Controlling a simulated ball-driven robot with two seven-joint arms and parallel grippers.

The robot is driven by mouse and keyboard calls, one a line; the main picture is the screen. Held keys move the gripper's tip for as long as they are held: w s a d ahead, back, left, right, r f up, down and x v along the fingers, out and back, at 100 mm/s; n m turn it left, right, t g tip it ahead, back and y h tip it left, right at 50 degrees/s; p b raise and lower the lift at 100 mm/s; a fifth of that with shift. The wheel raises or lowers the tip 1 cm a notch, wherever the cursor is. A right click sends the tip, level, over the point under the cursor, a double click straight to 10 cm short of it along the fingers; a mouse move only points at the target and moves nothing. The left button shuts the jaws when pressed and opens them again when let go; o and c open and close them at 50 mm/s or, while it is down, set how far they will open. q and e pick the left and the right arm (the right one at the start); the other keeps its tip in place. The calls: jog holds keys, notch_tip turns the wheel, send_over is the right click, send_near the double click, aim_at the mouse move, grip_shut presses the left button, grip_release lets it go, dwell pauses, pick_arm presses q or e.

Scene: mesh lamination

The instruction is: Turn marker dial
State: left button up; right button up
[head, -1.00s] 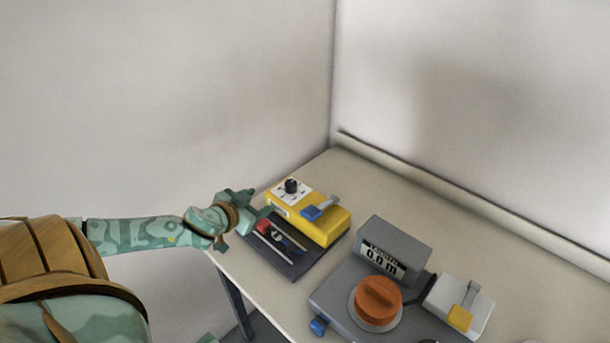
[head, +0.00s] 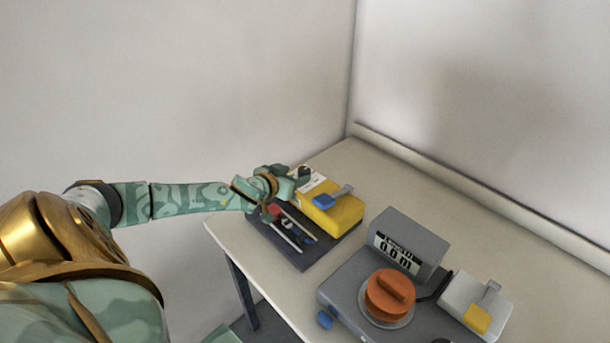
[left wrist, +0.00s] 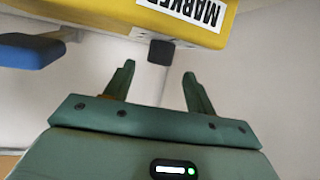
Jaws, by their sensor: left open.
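The marker unit is a yellow box (head: 335,212) at the back left of the table, with a white plate on top and a blue lever (head: 324,201). Its dial is a small black knob (head: 305,171), partly hidden by my left gripper (head: 297,177). In the left wrist view the yellow box (left wrist: 110,12) carries a MARKER label, and the dark knob (left wrist: 160,52) sticks out from its edge. My left gripper's open fingers (left wrist: 158,72) point at the knob, which lies between the finger lines just past the tips. Nothing is held. My right gripper is out of view.
A dark tray (head: 300,257) with tools lies in front of the yellow box, under my left wrist. A grey device (head: 408,238) with a length display reading 0.0 m and an orange dial (head: 388,294) stands nearer.

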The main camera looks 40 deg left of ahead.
aim_at(301, 172)
pick_arm(q)
jog(key=b+x, duration=0.1)
jog(key=x, duration=0.5)
jog(key=c, duration=1)
